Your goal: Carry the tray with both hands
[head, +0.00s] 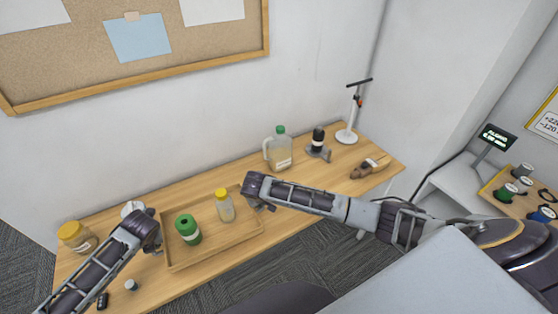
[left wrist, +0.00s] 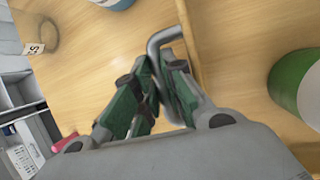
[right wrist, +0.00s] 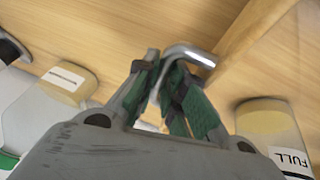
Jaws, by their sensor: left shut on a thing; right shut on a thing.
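The wooden tray (head: 212,251) rests on or just above the wooden table; I cannot tell which. It carries a green-capped container (head: 187,230) and a yellow-capped bottle (head: 225,206). My left gripper (head: 157,248) is at the tray's left end, and in the left wrist view its fingers (left wrist: 155,85) are shut on a grey metal handle (left wrist: 165,38). My right gripper (head: 262,205) is at the tray's right end, and in the right wrist view its fingers (right wrist: 165,85) are shut on the other metal handle (right wrist: 190,55).
The table (head: 195,187) holds a yellow-lidded jar (head: 75,237) at left. A green-capped jug (head: 280,150), a dark bottle (head: 318,140), a white stand (head: 347,134) and a brown object (head: 369,168) stand at right. Small items (head: 130,285) lie near the front left.

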